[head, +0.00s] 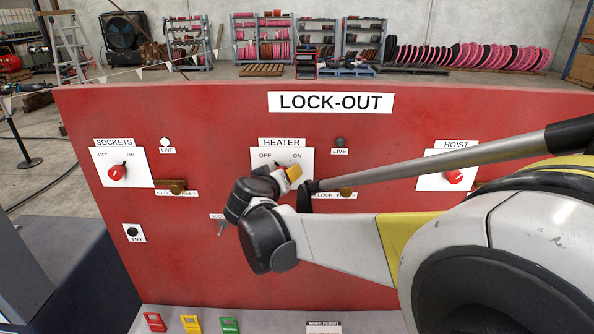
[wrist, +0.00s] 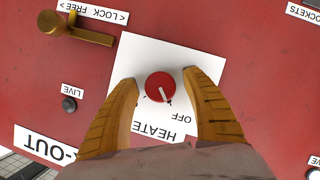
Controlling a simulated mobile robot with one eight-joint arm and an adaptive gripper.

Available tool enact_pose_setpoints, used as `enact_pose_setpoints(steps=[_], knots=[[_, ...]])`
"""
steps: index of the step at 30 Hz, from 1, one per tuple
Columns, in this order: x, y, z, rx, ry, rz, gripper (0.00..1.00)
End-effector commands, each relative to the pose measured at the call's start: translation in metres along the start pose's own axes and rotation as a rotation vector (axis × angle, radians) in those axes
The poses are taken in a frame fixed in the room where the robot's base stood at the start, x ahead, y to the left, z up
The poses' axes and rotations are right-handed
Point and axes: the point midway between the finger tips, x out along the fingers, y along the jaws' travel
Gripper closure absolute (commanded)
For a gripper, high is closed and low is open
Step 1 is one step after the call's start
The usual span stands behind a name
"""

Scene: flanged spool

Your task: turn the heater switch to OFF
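The heater switch is a round red knob (wrist: 160,85) on a white plate (wrist: 150,50), seen upside down in the wrist view. Its white pointer line aims at the tick beside the OFF label (wrist: 181,117). My gripper (wrist: 161,78) is open. Its two yellow fingers stand on either side of the knob, with white plate showing between each finger and the knob. The ON label is hidden there. In the head view my gripper (head: 293,174) covers most of the knob; OFF and ON show above it. The heater LIVE lamp (head: 340,141) is dark grey.
A brass lock lever (wrist: 80,35) is beside the heater plate. The sockets switch (head: 117,172) is at left, with a white LIVE lamp (head: 165,142). The hoist switch (head: 454,177) is at right. Coloured tags (head: 191,324) lie on the ledge below the red panel (head: 180,250).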

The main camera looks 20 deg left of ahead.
Motion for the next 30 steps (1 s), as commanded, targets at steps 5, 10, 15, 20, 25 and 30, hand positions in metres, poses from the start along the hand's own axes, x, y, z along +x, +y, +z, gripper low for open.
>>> enact_pose_setpoints(steps=[5, 10, 15, 20, 25, 30], knots=[[-0.002, 0.000, 0.000, 0.000, 0.000, -0.001, 0.44], [-0.025, -0.001, -0.001, 0.000, 0.002, -0.003, 0.44], [-0.055, 0.000, 0.000, 0.000, 0.001, -0.002, 0.44], [-0.072, 0.000, 0.000, -0.001, 0.001, -0.001, 0.44], [-0.075, 0.000, 0.000, 0.000, 0.000, 0.000, 0.44], [-0.075, 0.001, 0.000, 0.000, 0.000, 0.000, 0.44]])
